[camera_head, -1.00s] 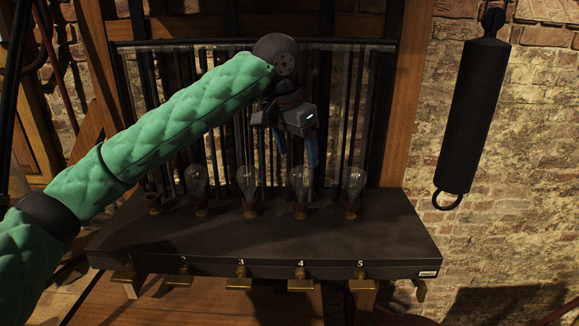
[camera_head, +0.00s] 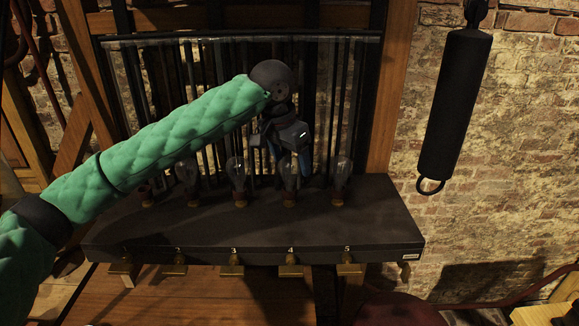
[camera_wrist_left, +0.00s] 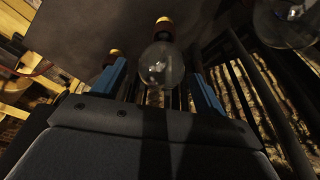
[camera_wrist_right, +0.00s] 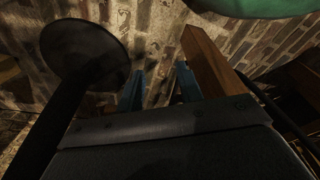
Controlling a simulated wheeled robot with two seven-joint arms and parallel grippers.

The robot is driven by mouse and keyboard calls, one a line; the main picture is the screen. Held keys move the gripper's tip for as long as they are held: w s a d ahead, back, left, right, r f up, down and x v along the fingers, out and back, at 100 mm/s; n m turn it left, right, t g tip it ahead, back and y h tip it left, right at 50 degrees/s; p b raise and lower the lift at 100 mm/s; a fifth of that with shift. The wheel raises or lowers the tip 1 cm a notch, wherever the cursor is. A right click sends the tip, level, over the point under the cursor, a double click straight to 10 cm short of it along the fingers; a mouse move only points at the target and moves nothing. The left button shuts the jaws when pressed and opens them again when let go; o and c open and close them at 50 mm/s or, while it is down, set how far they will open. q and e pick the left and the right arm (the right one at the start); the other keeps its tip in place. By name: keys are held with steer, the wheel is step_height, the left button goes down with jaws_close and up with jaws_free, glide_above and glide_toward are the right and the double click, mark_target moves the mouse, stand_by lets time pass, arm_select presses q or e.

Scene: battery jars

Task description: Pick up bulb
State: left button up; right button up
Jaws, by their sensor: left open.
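Several clear glass bulbs stand upright in a row of sockets on a dark shelf (camera_head: 250,236). My left gripper (camera_head: 291,160) is open just above and around the top of the bulb over label 4 (camera_head: 290,180). In the left wrist view that bulb (camera_wrist_left: 160,66) shows between the spread blue fingers of the left gripper (camera_wrist_left: 158,72), apart from both as far as I can see. Other bulbs stand to the left (camera_head: 238,178) and right (camera_head: 341,178). My right gripper (camera_wrist_right: 159,70) shows only in its own wrist view, open and empty.
Brass tabs (camera_head: 290,270) stick out along the shelf's front edge. Dark vertical rods and a clear panel stand close behind the bulbs. The leftmost socket (camera_head: 147,197) appears empty. A black cylinder (camera_head: 456,105) hangs at right before a brick wall.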

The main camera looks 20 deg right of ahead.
arm_select(q)
steer(key=shift+d+f, duration=0.1)
steer(key=shift+f, duration=0.4)
arm_select(e)
steer(key=shift+s+d+f, duration=0.1)
steer(key=shift+d+f, duration=0.05)
steer(key=shift+f, duration=0.25)
arm_select(q)
steer(key=shift+c, duration=0.2)
steer(key=c, duration=1.1)
arm_select(e)
steer(key=shift+r, duration=0.1)
steer(key=shift+d, duration=0.1)
arm_select(q)
steer(key=shift+r, duration=0.2)
